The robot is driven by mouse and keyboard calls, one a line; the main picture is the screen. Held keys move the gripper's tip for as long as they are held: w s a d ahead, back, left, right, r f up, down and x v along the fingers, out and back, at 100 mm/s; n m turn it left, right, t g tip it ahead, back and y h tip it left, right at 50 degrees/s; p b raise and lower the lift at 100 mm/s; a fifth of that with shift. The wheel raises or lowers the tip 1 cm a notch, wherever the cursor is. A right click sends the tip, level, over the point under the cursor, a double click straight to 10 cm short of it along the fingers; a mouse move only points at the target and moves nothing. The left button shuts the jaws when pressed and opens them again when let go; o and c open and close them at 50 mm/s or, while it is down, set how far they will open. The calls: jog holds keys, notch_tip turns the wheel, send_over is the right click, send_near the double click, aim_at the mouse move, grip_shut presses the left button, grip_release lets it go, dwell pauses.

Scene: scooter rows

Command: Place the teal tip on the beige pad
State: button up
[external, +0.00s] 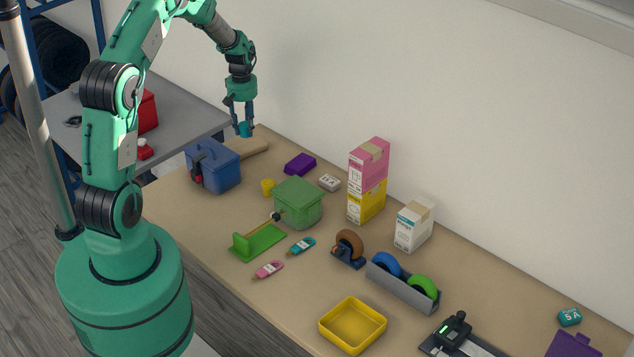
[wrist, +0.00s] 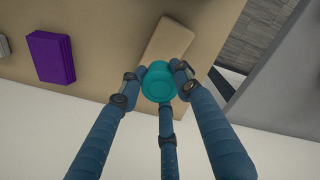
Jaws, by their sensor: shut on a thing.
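My gripper (external: 243,122) is shut on the teal tip (external: 245,130), a small round piece. In the wrist view the teal tip (wrist: 159,85) sits between the blue fingers of my gripper (wrist: 160,84). It is held in the air over the far left end of the table. The beige pad (external: 252,147) lies flat on the table below it, partly hidden by the blue box in the external view. In the wrist view the beige pad (wrist: 168,45) shows beyond the teal tip, which overlaps its near end in the picture. A gap between them shows in the external view.
A blue box (external: 215,168) stands just in front of the pad. A purple block (external: 300,164) lies to the right, with a green box (external: 298,203) and a yellow cylinder (external: 268,187) nearer. A wall is behind. A grey table (external: 195,116) adjoins at left.

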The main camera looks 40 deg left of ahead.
aim_at(246, 145)
jog(key=shift+f, duration=0.2)
jog(key=shift+f, duration=1.75)
jog(key=shift+f+b, duration=0.2)
jog(key=shift+b, duration=0.1)
jog(key=o, duration=1.1)
jog(key=shift+o, duration=0.2)
jog(key=shift+r, duration=0.1)
notch_tip(246, 145, up, 12)
jog(key=shift+r+p, duration=0.1)
jog(key=shift+p, duration=0.7)
